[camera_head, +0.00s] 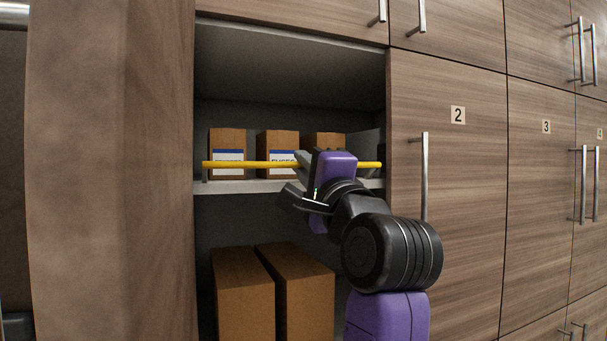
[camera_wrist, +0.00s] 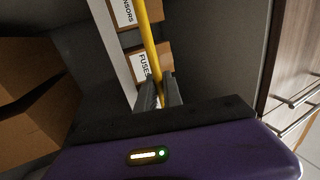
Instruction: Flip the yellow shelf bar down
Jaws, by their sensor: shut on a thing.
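The yellow shelf bar (camera_head: 248,164) runs level across the front of the open cabinet's shelf, before the boxes standing there. It also shows in the wrist view (camera_wrist: 149,38), running from the top edge down to the fingers. My gripper (camera_head: 301,161) is at the bar, right of its middle, with its fingers shut on it. In the wrist view the two fingertips (camera_wrist: 160,84) lie on either side of the bar. My gripper and wrist hide part of the bar in the head view.
Labelled cardboard boxes (camera_head: 227,143) stand on the grey shelf (camera_head: 240,187) behind the bar. Larger brown boxes (camera_head: 243,290) stand below. A wooden panel (camera_head: 110,170) borders the opening at left. A closed door (camera_head: 470,200) with a metal handle (camera_head: 425,178) is at right.

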